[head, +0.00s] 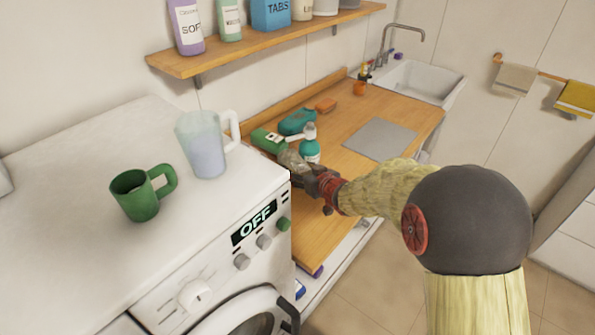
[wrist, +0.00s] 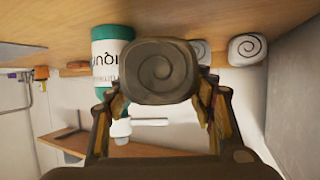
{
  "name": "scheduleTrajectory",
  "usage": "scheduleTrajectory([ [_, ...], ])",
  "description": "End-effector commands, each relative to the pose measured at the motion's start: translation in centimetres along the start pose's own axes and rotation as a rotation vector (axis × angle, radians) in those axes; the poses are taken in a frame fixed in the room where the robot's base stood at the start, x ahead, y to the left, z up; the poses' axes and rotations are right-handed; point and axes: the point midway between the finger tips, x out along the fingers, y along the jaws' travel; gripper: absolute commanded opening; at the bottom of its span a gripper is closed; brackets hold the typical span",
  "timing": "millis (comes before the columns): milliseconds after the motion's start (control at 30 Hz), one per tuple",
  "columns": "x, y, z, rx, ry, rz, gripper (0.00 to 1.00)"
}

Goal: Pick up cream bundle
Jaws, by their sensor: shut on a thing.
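A rolled bundle (wrist: 155,71) with a spiral end sits between my fingers (wrist: 160,105) in the wrist view. It looks grey-brown in shade, so I cannot tell if it is the cream one. My gripper is shut on it. In the head view my gripper (head: 304,172) is low over the wooden counter beside the washing machine, and the bundle (head: 291,158) shows as a grey-beige patch at its tip. Two paler spiral-ended bundles, one greyish (wrist: 201,50) and one off-white (wrist: 247,48), lie behind it in the wrist view.
A teal bottle with a white label (wrist: 108,55) stands close beside the bundle. The washing machine (head: 80,260) is at left, bearing a jug (head: 203,150) and green mug (head: 137,197).

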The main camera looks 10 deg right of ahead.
Motion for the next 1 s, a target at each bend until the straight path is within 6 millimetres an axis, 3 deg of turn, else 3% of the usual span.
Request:
scheduleTrajectory([
  [33,-1.1,0.1,-1.0,-0.002,0.004,0.001,0.19],
  [300,-5.4,0.3,-3.3,-0.002,0.005,0.001,0.19],
  [700,-12.7,0.8,-3.1,0.000,0.003,0.001,0.19],
  [1000,-14.7,0.9,-3.0,-0.001,0.003,-0.001,0.19],
])
